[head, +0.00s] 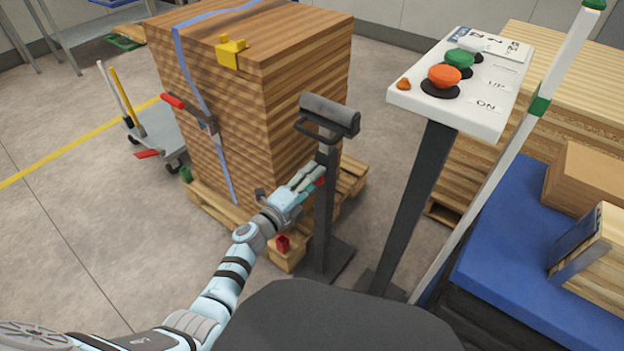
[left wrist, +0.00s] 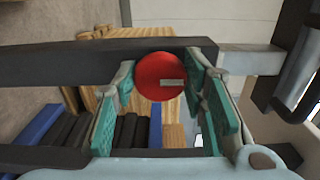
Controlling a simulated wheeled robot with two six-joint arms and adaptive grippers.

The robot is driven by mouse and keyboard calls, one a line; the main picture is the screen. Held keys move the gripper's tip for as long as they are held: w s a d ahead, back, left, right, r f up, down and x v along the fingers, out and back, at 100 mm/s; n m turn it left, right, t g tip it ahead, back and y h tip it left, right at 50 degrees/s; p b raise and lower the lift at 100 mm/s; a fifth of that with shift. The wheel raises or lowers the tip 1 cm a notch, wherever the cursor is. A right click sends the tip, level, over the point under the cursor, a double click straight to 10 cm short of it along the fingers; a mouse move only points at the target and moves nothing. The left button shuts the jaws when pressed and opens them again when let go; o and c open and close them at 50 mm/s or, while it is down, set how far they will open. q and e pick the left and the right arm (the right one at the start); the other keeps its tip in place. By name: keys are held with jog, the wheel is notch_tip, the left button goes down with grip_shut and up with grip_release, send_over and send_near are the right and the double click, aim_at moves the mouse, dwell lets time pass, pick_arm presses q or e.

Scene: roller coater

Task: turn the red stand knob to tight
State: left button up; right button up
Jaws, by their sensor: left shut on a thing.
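The roller stand (head: 325,215) is a dark upright post with a grey roller (head: 331,113) on top. Its red knob (head: 321,181) shows as a small red patch at my left fingertips in the head view, mostly hidden. In the left wrist view the round red knob (left wrist: 160,78) faces the camera, with a short pale mark right of its centre. The dark post (left wrist: 60,53) runs across behind it. My left gripper (head: 314,179) reaches the post from the left. Its teal-padded fingers (left wrist: 161,92) are shut on the knob from both sides. My right gripper is not in view.
A control panel (head: 403,102) with orange and green buttons stands right of the stand. A strapped wood stack (head: 215,80) on a pallet (head: 215,203) is behind left. A blue-topped table (head: 515,245) with boxes is at right. Open floor (head: 90,235) lies left.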

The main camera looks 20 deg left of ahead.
pick_arm(q)
jog(key=o, duration=1.1)
jog(key=v, duration=1.2)
